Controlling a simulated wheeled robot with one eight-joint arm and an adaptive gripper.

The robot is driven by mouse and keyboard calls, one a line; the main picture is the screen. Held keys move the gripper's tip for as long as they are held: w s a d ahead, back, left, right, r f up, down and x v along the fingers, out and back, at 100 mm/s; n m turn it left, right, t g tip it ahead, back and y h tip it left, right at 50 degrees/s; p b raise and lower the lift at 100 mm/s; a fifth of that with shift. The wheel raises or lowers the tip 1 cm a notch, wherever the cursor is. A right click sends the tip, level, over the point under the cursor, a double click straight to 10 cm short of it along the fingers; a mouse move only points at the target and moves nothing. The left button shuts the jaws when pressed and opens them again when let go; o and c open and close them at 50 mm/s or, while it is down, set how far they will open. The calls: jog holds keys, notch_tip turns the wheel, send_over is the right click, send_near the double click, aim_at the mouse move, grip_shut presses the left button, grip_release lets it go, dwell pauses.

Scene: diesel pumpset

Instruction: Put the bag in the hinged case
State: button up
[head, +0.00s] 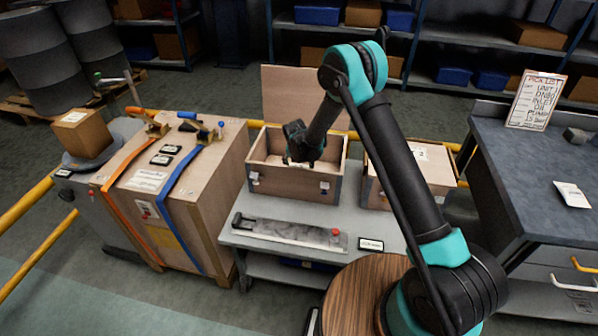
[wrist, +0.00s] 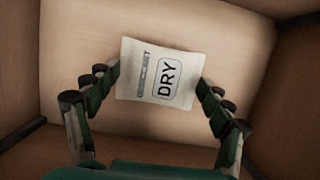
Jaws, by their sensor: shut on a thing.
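The hinged case (head: 298,189) is an open wooden box on the grey cart, with its lid (head: 300,95) standing up at the back. My gripper (head: 303,156) reaches down into its opening. In the wrist view the white bag (wrist: 158,74), printed "DRY", is between the fingers of my gripper (wrist: 158,82). The fingers press on its left and right edges. Wooden walls and the case floor (wrist: 215,30) surround it. In the head view the arm mostly hides the bag. I cannot tell whether the bag touches the floor.
A second, closed wooden box (head: 412,165) stands right of the case. A level-like metal bar (head: 290,232) lies in front on the cart. A strapped crate (head: 185,180) stands left. A workbench (head: 500,170) at the right holds another white packet (head: 572,195) and a pick list (head: 536,100).

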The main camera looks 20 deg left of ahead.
jog(key=shift+f, duration=1.25)
jog(key=shift+f, duration=0.1)
jog(key=o, duration=1.2)
jog(key=v, duration=1.2)
